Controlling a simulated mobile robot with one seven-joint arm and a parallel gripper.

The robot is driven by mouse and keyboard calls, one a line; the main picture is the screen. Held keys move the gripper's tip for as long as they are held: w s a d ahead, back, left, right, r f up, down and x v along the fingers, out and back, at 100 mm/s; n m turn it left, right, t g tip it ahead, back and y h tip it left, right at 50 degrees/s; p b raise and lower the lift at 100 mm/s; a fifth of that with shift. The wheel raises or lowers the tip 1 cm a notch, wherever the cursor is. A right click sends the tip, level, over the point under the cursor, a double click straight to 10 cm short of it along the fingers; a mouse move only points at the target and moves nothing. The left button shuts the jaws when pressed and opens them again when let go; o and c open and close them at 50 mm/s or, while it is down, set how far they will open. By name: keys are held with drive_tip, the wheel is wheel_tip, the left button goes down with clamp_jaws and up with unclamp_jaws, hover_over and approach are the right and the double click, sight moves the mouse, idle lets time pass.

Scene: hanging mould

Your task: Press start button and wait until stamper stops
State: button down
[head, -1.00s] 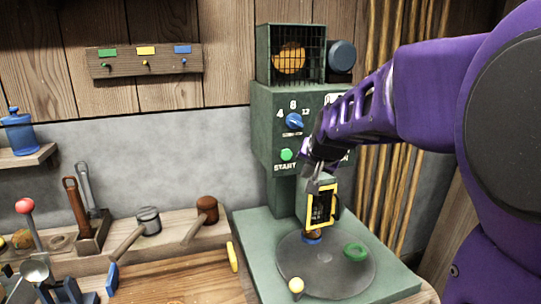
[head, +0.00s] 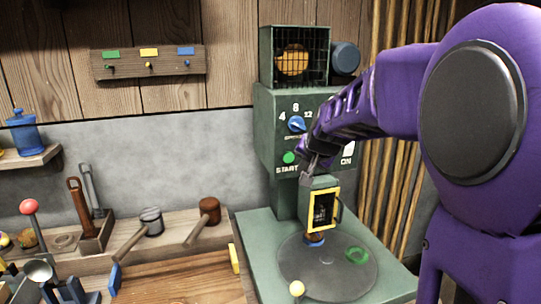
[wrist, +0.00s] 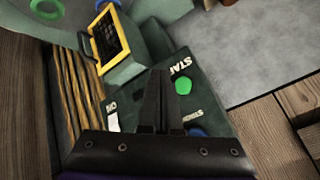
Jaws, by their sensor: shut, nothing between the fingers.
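The green start button (head: 289,157) is on the front of the dark green stamper machine (head: 267,105), above the START label and below a blue dial (head: 296,124). My gripper (head: 307,180) is shut and empty, just right of and below the button in the head view. In the wrist view the shut fingers (wrist: 158,88) point at the panel, with the button (wrist: 183,86) right beside their tips. I cannot tell whether they touch the panel. The yellow-framed stamper head (head: 323,210) hangs over the round plate (head: 330,280), above a blue-ringed piece (head: 314,239).
A white switch (wrist: 113,122) marked ON is on the panel, left of the fingers in the wrist view. Mallets (head: 209,208) lie on the wooden ledge to the left.

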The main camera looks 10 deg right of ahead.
sight(289, 158)
drive_tip(key=shift+w+a+p, duration=0.2)
drive_tip(key=shift+w+p, duration=0.15)
drive_tip(key=shift+w, duration=0.55)
drive_tip(key=shift+w+a+p, duration=0.15)
drive_tip(key=shift+w+p, duration=0.15)
drive_tip(key=shift+w, duration=0.6)
drive_tip(key=shift+w+a+p, duration=0.2)
drive_tip(key=shift+w+p, duration=0.15)
drive_tip(key=shift+w, duration=0.55)
drive_tip(key=shift+w, duration=0.15)
drive_tip(key=shift+w+a, duration=0.1)
drive_tip(key=shift+w, duration=0.15)
